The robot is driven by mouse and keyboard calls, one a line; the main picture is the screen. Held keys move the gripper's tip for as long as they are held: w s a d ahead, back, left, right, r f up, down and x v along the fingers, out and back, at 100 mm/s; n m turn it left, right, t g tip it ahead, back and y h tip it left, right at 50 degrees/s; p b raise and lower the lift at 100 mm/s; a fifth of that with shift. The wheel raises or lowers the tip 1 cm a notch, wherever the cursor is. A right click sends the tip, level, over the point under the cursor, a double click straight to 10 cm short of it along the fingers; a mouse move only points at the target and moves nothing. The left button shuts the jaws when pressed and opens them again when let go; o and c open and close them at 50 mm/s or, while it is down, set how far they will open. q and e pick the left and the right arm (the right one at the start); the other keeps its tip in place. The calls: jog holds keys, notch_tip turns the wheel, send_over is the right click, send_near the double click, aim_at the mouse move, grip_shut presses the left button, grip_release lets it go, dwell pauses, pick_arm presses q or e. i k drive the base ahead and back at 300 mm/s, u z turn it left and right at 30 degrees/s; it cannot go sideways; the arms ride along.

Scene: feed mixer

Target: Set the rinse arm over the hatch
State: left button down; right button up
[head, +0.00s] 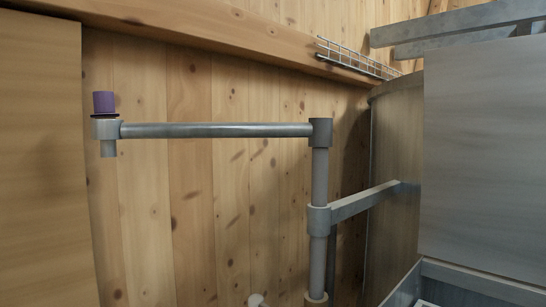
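The rinse arm (220,130) is a grey metal tube running level to the left from the top of an upright post (319,180). Its free end at the left carries a purple cap or knob (104,102) on top and a short nozzle (108,148) pointing down. The arm lies in front of the plank wall, left of the metal mixer body (480,150). I cannot make out the hatch for certain. Neither of my grippers shows in the head view.
A bracket (365,200) joins the post to a rounded drum-like body (393,150) at the right. A wooden beam (200,32) and a wire tray (355,60) run above. A wooden panel (40,160) stands at the left. A metal-edged bin (480,285) is at the lower right.

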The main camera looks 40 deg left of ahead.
aim_at(318, 131)
jog(key=z, duration=0.35)
jog(key=k, duration=1.35)
jog(key=u, duration=1.45)
jog(key=i, duration=0.5)
jog(key=u, duration=0.1)
